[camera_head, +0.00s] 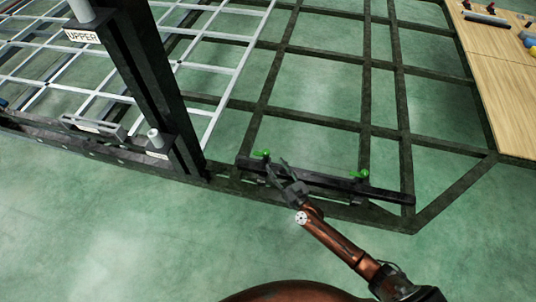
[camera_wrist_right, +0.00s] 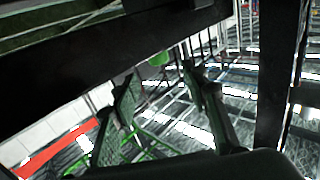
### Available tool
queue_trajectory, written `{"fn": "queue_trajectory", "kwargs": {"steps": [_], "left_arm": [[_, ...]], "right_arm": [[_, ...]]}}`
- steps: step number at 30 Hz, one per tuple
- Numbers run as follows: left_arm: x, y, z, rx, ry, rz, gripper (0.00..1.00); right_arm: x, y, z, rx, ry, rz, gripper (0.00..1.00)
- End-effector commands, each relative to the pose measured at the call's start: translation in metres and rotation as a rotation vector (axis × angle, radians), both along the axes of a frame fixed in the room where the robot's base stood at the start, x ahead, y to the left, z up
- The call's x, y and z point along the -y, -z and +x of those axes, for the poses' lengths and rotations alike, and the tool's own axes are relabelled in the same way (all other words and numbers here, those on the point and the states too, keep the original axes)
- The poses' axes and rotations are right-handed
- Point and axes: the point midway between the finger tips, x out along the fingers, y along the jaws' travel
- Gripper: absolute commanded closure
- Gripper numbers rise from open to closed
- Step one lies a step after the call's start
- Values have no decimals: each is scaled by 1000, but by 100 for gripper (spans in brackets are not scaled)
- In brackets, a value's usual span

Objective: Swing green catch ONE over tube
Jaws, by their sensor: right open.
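Two small green catches sit along a dark tube (camera_head: 325,183) lying on the front edge of the dark chassis. The left green catch (camera_head: 262,154) is close to my right gripper (camera_head: 283,173); the other green catch (camera_head: 359,174) is farther right. I cannot tell which is catch ONE, or how either sits against the tube. My right gripper is open beside the left catch. In the right wrist view, a green catch (camera_wrist_right: 158,58) shows beyond and between the two open fingers (camera_wrist_right: 160,75), under a dark beam. My left gripper is not in view.
A dark upright post (camera_head: 150,80) with an "UPPER" label (camera_head: 82,36) stands left of my right gripper. A pale grid (camera_head: 215,75) lies behind it. A wooden table (camera_head: 500,80) with several objects is at the right. The green floor in front is clear.

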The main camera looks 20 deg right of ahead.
Motion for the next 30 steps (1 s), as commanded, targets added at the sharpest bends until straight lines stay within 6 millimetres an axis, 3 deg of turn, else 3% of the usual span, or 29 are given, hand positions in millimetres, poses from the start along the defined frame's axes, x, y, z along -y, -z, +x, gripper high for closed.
{"fn": "queue_trajectory", "kwargs": {"steps": [15,30], "left_arm": [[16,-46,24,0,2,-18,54],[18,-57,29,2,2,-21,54]], "right_arm": [[-11,2,66,2,6,0,59],[-13,0,76,3,6,0,62]]}}
